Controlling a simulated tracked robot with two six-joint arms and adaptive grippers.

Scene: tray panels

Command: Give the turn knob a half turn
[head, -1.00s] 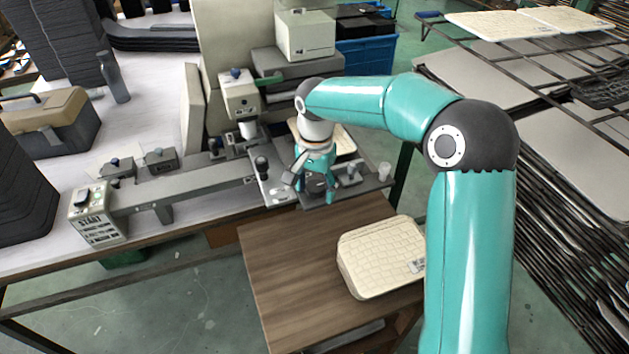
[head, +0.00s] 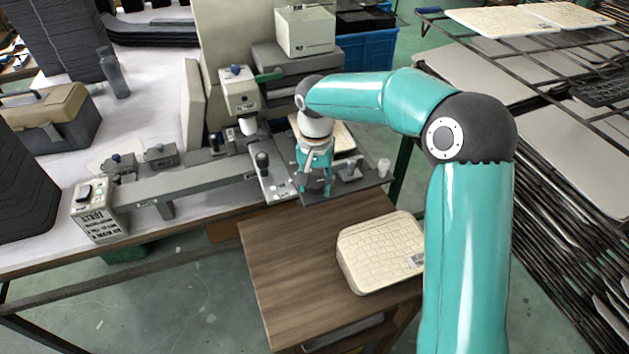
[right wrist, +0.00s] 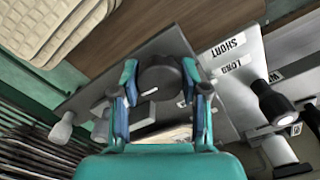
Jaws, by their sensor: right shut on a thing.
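The dark round turn knob (right wrist: 160,75) sits on a grey plate (right wrist: 92,85) in the right wrist view, with a small white mark on its face. My right gripper (right wrist: 160,92) has its fingers on both sides of the knob, shut on it. In the head view my right gripper (head: 315,186) points down at the plate at the table's edge and mostly hides the knob. My left gripper is not in view.
A black-knobbed lever (head: 262,160) stands left of the gripper. A small white knob (head: 384,167) stands at the plate's right end. A wooden stand with cream panels (head: 382,250) is in front. A wire rack (head: 560,130) stands at right.

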